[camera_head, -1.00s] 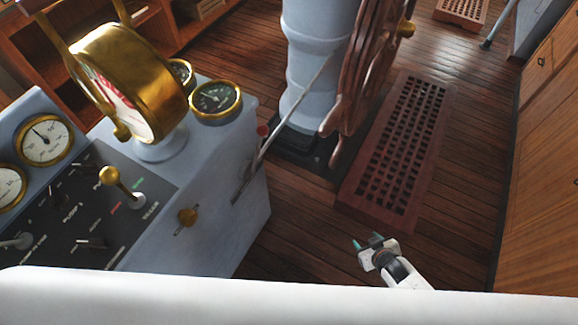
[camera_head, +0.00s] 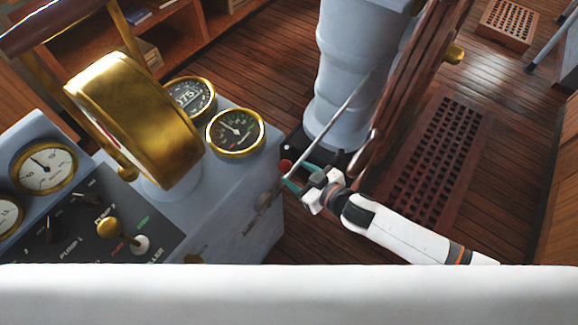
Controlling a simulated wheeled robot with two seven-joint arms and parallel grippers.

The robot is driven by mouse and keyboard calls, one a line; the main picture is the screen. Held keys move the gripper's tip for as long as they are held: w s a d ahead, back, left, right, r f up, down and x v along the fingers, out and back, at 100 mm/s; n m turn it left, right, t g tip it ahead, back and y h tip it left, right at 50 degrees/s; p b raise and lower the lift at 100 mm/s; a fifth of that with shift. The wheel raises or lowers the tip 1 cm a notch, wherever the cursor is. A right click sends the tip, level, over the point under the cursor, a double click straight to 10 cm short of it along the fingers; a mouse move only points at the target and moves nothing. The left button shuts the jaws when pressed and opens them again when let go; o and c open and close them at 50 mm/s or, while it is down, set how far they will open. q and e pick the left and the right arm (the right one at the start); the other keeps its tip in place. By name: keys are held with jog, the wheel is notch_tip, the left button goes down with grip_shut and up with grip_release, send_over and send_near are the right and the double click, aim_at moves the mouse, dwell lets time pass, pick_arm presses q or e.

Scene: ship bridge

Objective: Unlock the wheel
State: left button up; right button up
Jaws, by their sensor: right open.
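The brown wooden ship's wheel (camera_head: 412,85) stands edge-on at the right side of the pale grey pedestal (camera_head: 345,75). A thin metal rod (camera_head: 345,108) slants down from the pedestal towards the side of the console. A small red knob (camera_head: 285,165) shows by the console's right edge. My right gripper (camera_head: 300,177) is open, its teal fingertips pointing left, close to the red knob and the rod's lower end. I cannot tell whether it touches either one. The rod's lower end is partly hidden by the gripper. My left gripper is not in view.
The grey console (camera_head: 225,200) with a brass telegraph (camera_head: 135,115), gauges (camera_head: 235,130) and a brass-knobbed lever (camera_head: 109,228) fills the left. A wooden floor grating (camera_head: 440,160) lies right of the wheel.

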aim_at(290, 169)
jog(key=shift+x, duration=2.1)
jog(key=shift+c, duration=0.5)
grip_shut()
